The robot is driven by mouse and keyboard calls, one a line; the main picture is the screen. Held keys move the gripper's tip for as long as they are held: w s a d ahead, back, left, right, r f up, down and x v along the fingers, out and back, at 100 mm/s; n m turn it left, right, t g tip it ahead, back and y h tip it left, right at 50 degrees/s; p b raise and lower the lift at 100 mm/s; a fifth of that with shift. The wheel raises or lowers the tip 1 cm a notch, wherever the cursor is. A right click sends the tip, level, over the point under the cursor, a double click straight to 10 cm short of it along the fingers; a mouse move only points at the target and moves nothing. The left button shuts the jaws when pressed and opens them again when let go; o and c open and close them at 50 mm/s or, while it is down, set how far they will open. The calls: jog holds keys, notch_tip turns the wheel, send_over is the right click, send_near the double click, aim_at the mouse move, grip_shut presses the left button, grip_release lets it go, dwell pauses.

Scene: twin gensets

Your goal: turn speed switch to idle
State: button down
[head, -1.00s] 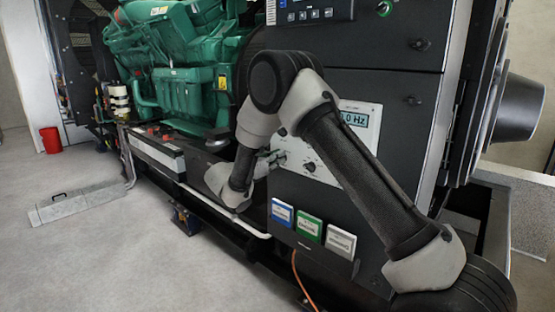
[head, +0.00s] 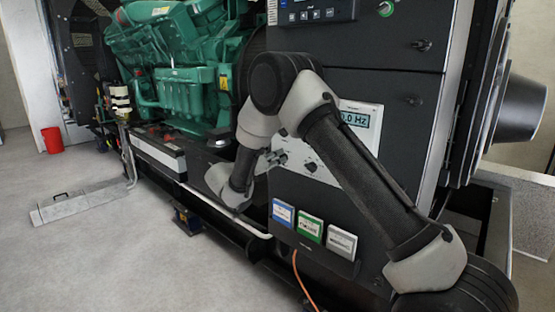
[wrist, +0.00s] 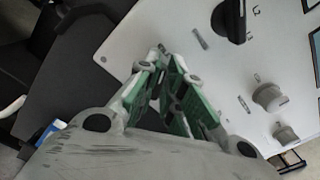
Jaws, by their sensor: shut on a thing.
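A white control panel (wrist: 205,75) fills the upper right of the wrist view. My gripper (wrist: 163,52) has green inner pads, and its fingertips come together at the panel's left edge. They are closed on a small part there, apparently the speed switch lever; the tips hide most of it, and its position cannot be read. In the head view my gripper (head: 268,161) reaches the panel's left side from the left, partly behind my arm.
A large black knob (wrist: 229,20) and two grey knobs, an upper one (wrist: 269,97) and a lower one (wrist: 286,133), stand out from the panel. A display (head: 359,120) reads Hz. Coloured boxes, including a green one (head: 310,226), sit below. The green engine (head: 175,50) is left; open floor lies front left.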

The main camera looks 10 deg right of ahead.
jog(key=shift+f, duration=0.15)
jog(key=c, duration=1.5)
grip_release()
jog(key=shift+c, duration=0.2)
jog(key=v, duration=1.2)
